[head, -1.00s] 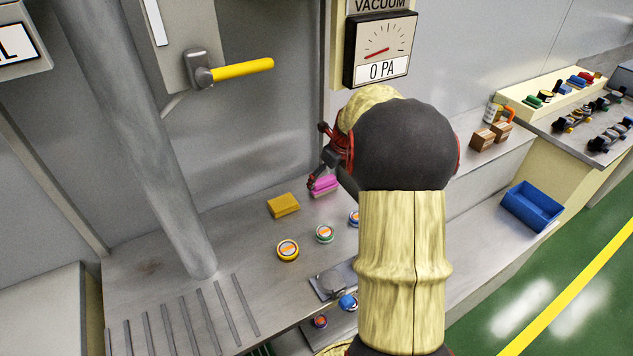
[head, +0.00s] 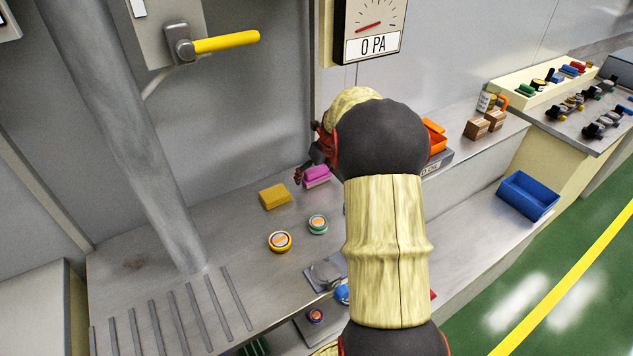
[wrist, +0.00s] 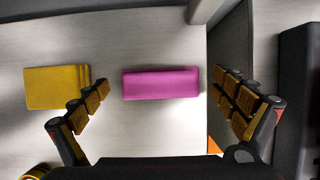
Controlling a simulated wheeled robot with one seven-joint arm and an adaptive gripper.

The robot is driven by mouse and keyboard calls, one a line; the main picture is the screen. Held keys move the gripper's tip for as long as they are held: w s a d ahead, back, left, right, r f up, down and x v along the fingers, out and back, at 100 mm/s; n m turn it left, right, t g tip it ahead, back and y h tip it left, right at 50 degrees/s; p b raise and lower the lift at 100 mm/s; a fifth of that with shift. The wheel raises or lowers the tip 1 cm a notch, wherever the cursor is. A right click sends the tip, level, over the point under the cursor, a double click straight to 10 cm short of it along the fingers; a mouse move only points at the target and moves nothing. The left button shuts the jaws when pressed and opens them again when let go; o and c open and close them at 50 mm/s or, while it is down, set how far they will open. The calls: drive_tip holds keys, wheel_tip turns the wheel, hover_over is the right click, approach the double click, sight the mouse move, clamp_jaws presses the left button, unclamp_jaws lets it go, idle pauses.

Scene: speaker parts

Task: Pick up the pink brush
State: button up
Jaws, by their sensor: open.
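The pink brush (head: 316,174) lies on the grey metal bench near the back wall. In the wrist view the pink brush (wrist: 160,84) lies crosswise between my open fingers, its long side running left to right. My gripper (wrist: 165,100) is open and empty, with one finger on each side of the brush and gaps at both ends. In the head view my gripper (head: 308,172) is at the brush's left, partly hidden by my arm. How high the fingers are above the bench is hard to tell.
A yellow block (head: 275,197) lies just left of the brush. Round tins, one yellow (head: 279,241) and one green (head: 317,224), stand in front. A dark upright edge (wrist: 231,50) is close beyond the right finger. An orange bin (head: 436,141) is at the right.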

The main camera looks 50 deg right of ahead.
drive_tip(key=shift+w+f, duration=0.15)
drive_tip(key=shift+f, duration=0.25)
drive_tip(key=shift+r, duration=0.15)
drive_tip(key=shift+c, duration=1.1)
drive_tip(key=c, duration=1)
